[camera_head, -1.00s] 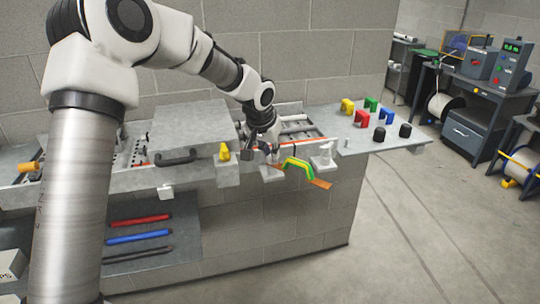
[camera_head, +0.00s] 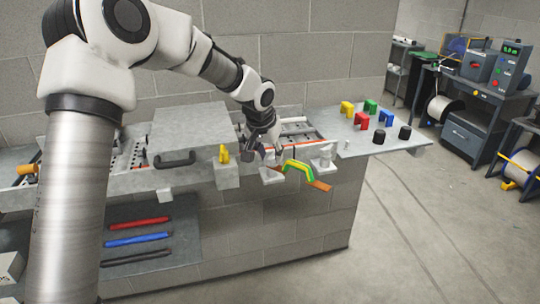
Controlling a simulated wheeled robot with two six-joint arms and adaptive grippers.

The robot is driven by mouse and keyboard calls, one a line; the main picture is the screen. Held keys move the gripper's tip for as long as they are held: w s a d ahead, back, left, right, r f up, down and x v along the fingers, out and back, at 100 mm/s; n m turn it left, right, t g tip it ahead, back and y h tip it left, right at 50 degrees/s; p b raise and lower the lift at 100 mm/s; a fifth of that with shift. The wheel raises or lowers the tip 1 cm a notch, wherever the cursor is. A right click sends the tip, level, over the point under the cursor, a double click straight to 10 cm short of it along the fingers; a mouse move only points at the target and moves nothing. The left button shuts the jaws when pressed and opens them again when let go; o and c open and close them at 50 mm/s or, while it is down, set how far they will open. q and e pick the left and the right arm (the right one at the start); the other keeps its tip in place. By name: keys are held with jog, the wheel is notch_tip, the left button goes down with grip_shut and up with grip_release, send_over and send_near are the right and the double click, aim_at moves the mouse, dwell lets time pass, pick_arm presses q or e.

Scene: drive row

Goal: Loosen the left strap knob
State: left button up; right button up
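The left strap knob (camera_head: 269,157) is a small pale knob on a light bracket at the front of the bench. It is partly hidden by my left gripper (camera_head: 261,149). That gripper points down just above and behind the knob, with dark fingers that look spread apart. Whether they touch the knob is too small to tell. A green and yellow arched strap piece (camera_head: 298,167) with orange ends sits right of it. The similar right knob (camera_head: 326,153) stands upright on its own bracket, with nothing on it. My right gripper is out of view.
A grey box cover with a dark handle (camera_head: 176,158) and a yellow lever (camera_head: 223,154) are left of the gripper. Several coloured blocks and black knobs (camera_head: 379,135) stand on the bench's right end. Red, blue and black bars (camera_head: 138,240) lie on a lower shelf.

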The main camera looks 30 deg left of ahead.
pick_arm(q)
jog(key=v, duration=1.1)
jog(key=shift+r, duration=0.15)
jog(key=shift+s+d, duration=0.1)
jog(key=shift+s, duration=0.05)
jog(key=s+d+f+g+b, duration=0.1)
jog(key=s+d+f+g, duration=0.15)
jog(key=f, duration=0.85)
jog(key=s+d+f+m+g+b, duration=0.15)
jog(key=s+f, duration=0.25)
jog(key=f, duration=0.7)
jog(key=s+d+f+n+g, duration=0.1)
jog(key=s+f+g, duration=0.2)
jog(key=f, duration=0.8)
jog(key=s+d+f+g+h+b, duration=0.1)
jog(key=s+d+f, duration=0.3)
jog(key=s+f, duration=0.7)
jog(key=s+d+f+g+b, duration=0.1)
jog(key=s+d+f, duration=0.3)
jog(key=s+f, duration=0.75)
jog(key=r+t, duration=0.2)
jog(key=t, duration=0.1)
jog(key=r+m+t, duration=0.1)
jog(key=r, duration=0.1)
jog(key=shift+w+a+t+p, duration=0.15)
jog(key=shift+w+t+p, duration=0.15)
